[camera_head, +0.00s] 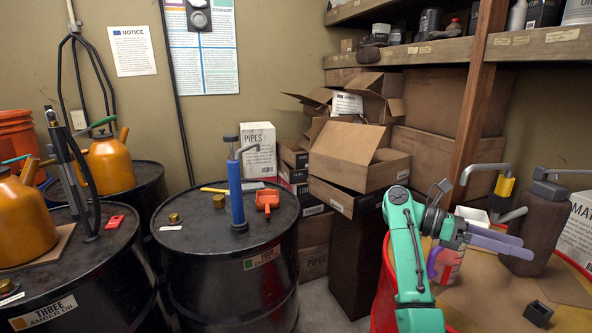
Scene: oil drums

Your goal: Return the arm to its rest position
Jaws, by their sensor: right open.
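My right arm (405,245), teal green, rises from the bottom right and bends near the red drum. My right gripper (497,240), with purple fingers, is open and points right above the top of the red drum (386,290). A can with a red and white label (447,264) stands behind and below the gripper, partly hidden. I cannot tell whether the fingers touch anything. My left gripper is not in view.
Drum three (70,290) is at left with orange oil cans. A dark brown bottle (530,235) stands right of the gripper. Open cardboard boxes (350,155) are behind.

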